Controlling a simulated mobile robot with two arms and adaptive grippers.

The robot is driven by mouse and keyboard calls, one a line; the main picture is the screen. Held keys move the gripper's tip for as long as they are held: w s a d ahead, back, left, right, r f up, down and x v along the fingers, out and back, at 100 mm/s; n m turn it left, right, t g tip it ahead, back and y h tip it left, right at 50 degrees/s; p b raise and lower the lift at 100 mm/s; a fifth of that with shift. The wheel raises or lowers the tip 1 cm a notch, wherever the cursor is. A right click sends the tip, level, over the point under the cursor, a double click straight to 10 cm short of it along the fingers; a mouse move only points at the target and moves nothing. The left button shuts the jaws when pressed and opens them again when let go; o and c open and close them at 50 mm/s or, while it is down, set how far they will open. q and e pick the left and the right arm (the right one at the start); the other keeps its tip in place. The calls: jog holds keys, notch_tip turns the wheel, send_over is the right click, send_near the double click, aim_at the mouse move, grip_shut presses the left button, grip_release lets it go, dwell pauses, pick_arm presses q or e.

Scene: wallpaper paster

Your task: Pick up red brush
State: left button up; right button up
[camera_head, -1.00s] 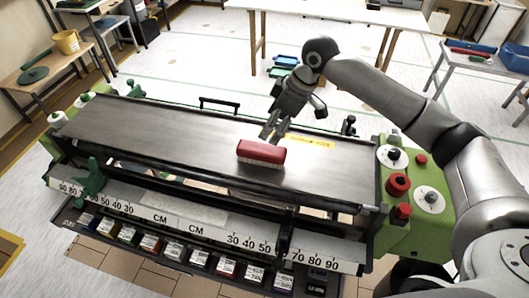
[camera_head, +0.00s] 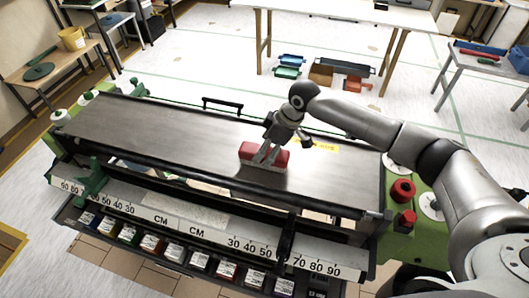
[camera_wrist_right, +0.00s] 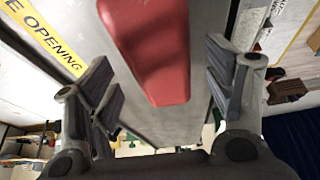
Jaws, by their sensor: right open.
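The red brush (camera_head: 246,152) lies on the grey metal top of the wallpaper paster (camera_head: 150,127), right of its middle. It has a red back and a pale lower edge. My right gripper (camera_head: 265,157) is over the brush in the head view and hides part of it. In the right wrist view the brush (camera_wrist_right: 155,50) shows between the two spread fingers of my right gripper (camera_wrist_right: 160,95), with space on both sides. The gripper is open and empty. My left gripper is not in view.
Green end housings with red knobs (camera_head: 402,190) flank the paster at the right. A ruler strip (camera_head: 190,228) runs along its front. A white table (camera_head: 340,14) and floor trays (camera_head: 340,70) stand behind. The left part of the metal top is clear.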

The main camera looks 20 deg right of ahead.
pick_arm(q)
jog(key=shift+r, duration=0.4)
pick_arm(e)
jog(key=shift+x, duration=1.1)
jog(key=c, duration=1.2)
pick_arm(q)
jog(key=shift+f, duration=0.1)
pick_arm(e)
jog(key=shift+r, duration=0.1)
jog(key=shift+r+b, duration=0.5)
jog(key=shift+r, duration=0.05)
pick_arm(q)
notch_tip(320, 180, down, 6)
jog(key=b, duration=0.5)
pick_arm(e)
jog(key=s+r, duration=0.4)
jog(key=s+a+r, duration=0.1)
jog(key=s+r, duration=0.3)
jog(key=s, duration=0.1)
jog(key=s+a+r, duration=0.1)
jog(key=s+r, duration=0.2)
jog(key=s, duration=0.2)
jog(key=shift+r, duration=0.4)
